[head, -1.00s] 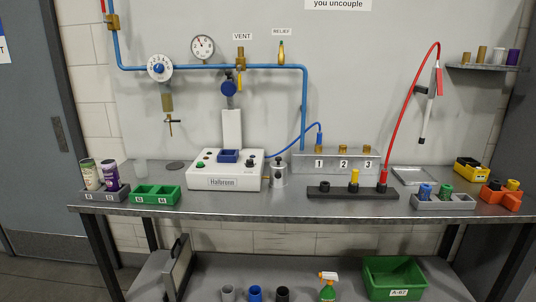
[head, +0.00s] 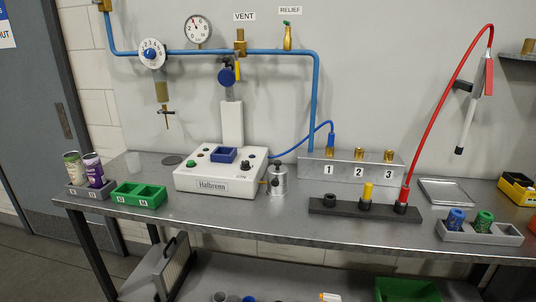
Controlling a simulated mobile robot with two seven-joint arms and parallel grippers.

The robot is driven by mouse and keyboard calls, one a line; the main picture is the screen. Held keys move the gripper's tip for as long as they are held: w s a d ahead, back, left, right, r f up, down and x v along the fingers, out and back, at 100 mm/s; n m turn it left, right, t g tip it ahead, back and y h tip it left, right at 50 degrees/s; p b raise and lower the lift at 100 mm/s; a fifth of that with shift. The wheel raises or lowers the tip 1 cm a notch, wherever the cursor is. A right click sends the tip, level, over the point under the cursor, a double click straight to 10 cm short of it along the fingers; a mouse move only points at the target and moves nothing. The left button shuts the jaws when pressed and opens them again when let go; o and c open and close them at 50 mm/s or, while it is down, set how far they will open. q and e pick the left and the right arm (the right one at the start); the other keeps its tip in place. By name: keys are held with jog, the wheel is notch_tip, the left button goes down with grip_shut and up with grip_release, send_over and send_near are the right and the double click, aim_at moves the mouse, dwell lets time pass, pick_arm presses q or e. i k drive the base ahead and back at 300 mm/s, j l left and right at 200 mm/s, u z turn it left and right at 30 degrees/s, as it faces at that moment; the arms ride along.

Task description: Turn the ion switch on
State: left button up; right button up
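The white control box (head: 222,178) labelled "Halbrenn" stands on the metal bench, left of the middle in the head view. A dark knob (head: 246,165) sits on its top right, with a small label beside it that is too small to read surely; it may be the ion switch, but its setting cannot be told. A green button (head: 191,164) is on the box's left side, and a blue square holder (head: 223,154) is on its top. Neither of my grippers is in view.
The bench (head: 300,229) has a clear strip along its front edge. A metal canister (head: 277,181) stands just right of the box, and a green tray (head: 139,194) is to its left. A black rack (head: 350,210) and a blue hose (head: 302,139) are to the right.

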aim_at(246, 166)
jog(key=i+l+z, duration=0.2)
jog(key=i+l, duration=0.15)
jog(key=l, duration=0.15)
jog(key=i+l+z, duration=0.15)
jog(key=i+l, duration=0.25)
jog(key=l, duration=0.1)
